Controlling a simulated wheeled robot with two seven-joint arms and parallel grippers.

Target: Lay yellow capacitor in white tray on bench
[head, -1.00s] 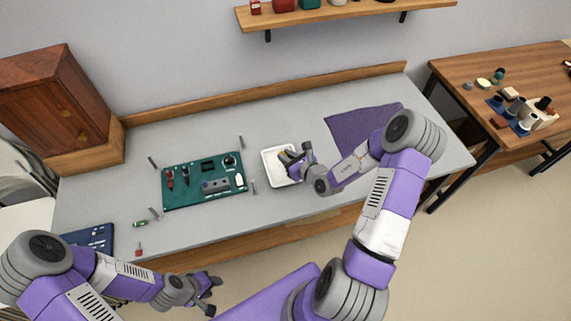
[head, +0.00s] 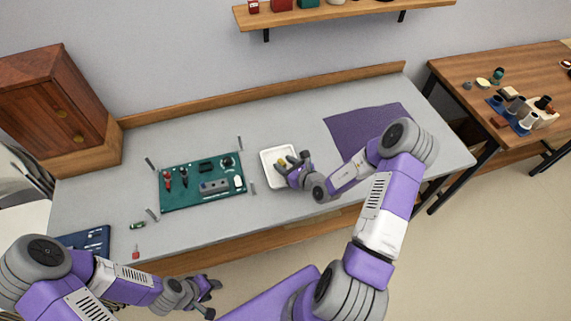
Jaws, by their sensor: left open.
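The white tray (head: 265,156) lies on the grey bench, right of the green circuit board. A small yellow thing, which looks like the yellow capacitor (head: 282,161), shows inside the tray beside my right gripper's fingers. My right gripper (head: 291,162) is over the tray's right part, its fingers spread apart, and it hides part of the tray. Whether a finger touches the capacitor is too small to tell. My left gripper (head: 212,294) is open and empty in front of the bench, low in the picture.
The green circuit board (head: 202,199) carries several parts. A purple mat (head: 350,130) lies right of the tray. A small green part (head: 137,225), a red-handled tool (head: 136,252) and a blue tray (head: 92,240) are at the left. A wooden cabinet (head: 60,105) stands back left.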

